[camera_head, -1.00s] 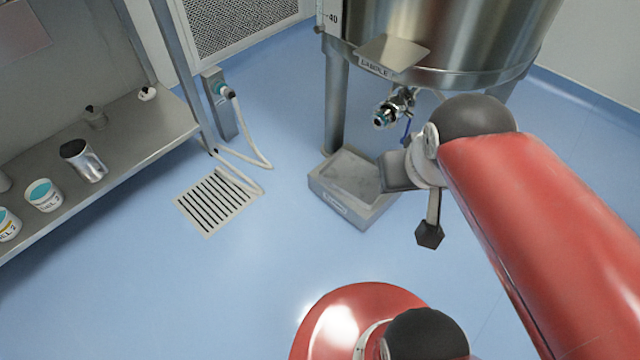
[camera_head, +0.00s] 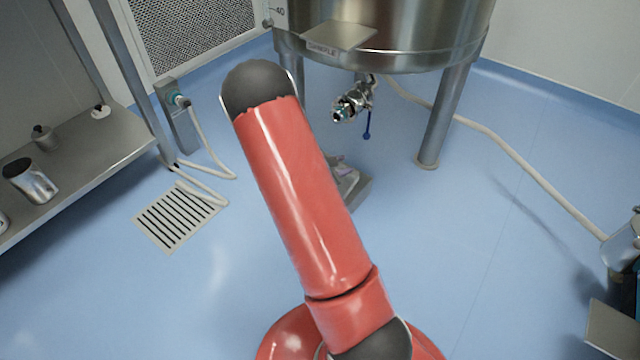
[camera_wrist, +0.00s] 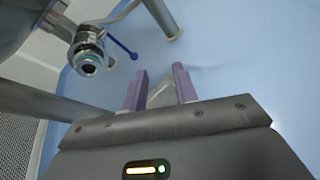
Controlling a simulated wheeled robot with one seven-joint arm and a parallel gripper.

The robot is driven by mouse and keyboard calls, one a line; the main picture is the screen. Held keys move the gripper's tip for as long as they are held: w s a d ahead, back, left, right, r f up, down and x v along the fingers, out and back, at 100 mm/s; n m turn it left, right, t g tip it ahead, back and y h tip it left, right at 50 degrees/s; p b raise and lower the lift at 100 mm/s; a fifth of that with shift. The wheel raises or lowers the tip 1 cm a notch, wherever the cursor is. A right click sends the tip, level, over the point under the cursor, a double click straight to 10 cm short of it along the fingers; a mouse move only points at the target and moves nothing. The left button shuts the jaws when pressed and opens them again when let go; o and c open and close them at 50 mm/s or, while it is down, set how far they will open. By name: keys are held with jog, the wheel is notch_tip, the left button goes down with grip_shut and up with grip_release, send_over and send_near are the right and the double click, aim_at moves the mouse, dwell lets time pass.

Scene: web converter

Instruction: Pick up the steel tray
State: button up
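In the wrist view a grey part, which looks like the tray (camera_wrist: 163,97), shows between my gripper's (camera_wrist: 158,82) two purple fingers. The fingers stand apart. I cannot tell how far the fingers are from the tray or whether they touch it.
The tank (camera_head: 420,35) stands above on steel legs (camera_head: 440,125), with a valve (camera_head: 352,102) hanging low and a small plate (camera_head: 340,37) on its side. A floor drain (camera_head: 178,217) and a hose (camera_head: 208,150) lie left. A steel bench (camera_head: 90,150) holds containers. Floor at front is clear.

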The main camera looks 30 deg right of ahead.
aim_at(349, 189)
jog(key=f+n+t, duration=0.1)
jog(key=f+n, duration=0.1)
jog(key=f, duration=0.3)
jog(key=w+f+n+t+y+b, duration=0.1)
jog(key=f+n, duration=0.2)
jog(key=f, duration=0.3)
jog(key=f+n+t, duration=0.1)
jog(key=f+n, duration=0.1)
jog(key=f, duration=0.4)
jog(key=shift+w+d+n+t+b, duration=0.15)
jog(key=shift+w+n+t+b, duration=0.15)
jog(key=shift+w+b, duration=0.05)
jog(key=shift+y, duration=0.3)
jog(key=b+x, duration=0.1)
jog(key=x, duration=0.6)
jog(key=shift+s+d+f, duration=0.1)
jog(key=shift+w+d+f, duration=0.1)
jog(key=shift+w+d, duration=0.1)
jog(key=shift+d, duration=0.1)
grip_shut()
